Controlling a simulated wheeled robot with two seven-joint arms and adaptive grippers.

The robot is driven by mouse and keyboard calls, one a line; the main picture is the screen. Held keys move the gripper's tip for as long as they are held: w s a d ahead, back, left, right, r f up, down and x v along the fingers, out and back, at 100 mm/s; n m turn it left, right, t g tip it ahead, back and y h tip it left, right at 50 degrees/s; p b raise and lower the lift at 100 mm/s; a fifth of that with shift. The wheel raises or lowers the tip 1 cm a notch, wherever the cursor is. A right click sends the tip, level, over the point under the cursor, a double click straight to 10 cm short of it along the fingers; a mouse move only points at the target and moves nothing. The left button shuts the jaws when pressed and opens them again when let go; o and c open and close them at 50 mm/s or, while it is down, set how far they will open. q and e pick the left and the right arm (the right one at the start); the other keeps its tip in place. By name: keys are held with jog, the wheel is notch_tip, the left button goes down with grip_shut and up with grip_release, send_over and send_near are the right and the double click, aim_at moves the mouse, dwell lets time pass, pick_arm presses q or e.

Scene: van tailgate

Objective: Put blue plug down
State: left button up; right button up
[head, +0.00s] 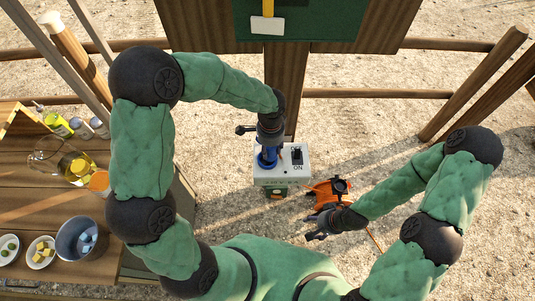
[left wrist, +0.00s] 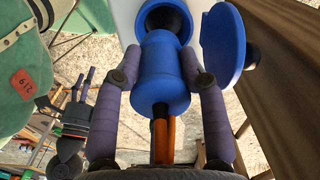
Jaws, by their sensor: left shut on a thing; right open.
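The blue plug (left wrist: 163,75) is between the fingers of my left gripper (left wrist: 166,70), which is shut on it. An orange and black cable (left wrist: 162,138) runs from its back end. Its front end meets a round blue socket (left wrist: 165,12); I cannot tell how deep it sits. A round blue lid (left wrist: 222,42) stands open beside the socket. In the head view my left gripper (head: 270,128) points down at the white box (head: 294,174), mostly hiding the plug. My right gripper (head: 318,226) is open and empty, low and to the right of the box.
The box has a black switch (head: 297,157) marked ON. An orange object (head: 327,192) with black parts lies right of the box. A wooden counter (head: 40,205) at left holds bottles, a jug, bowls and a metal bucket (head: 82,238). A wooden post (head: 281,95) stands behind the box.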

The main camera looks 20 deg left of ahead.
pick_arm(q)
jog(key=shift+w+a+f, duration=0.1)
jog(key=shift+a+f, duration=0.2)
jog(key=shift+f, duration=0.05)
jog(key=shift+w+a+f+b, duration=0.15)
jog(key=shift+f+b, duration=0.35)
jog(key=shift+f, duration=0.4)
jog(key=shift+s+a+f+b, duration=0.1)
jog(key=shift+f+b, duration=0.4)
jog(key=shift+f, duration=0.35)
jog(key=shift+f, duration=0.15)
jog(key=o, duration=1)
notch_tip(320, 180, up, 12)
jog(key=p, duration=0.4)
jog(key=shift+p, duration=0.3)
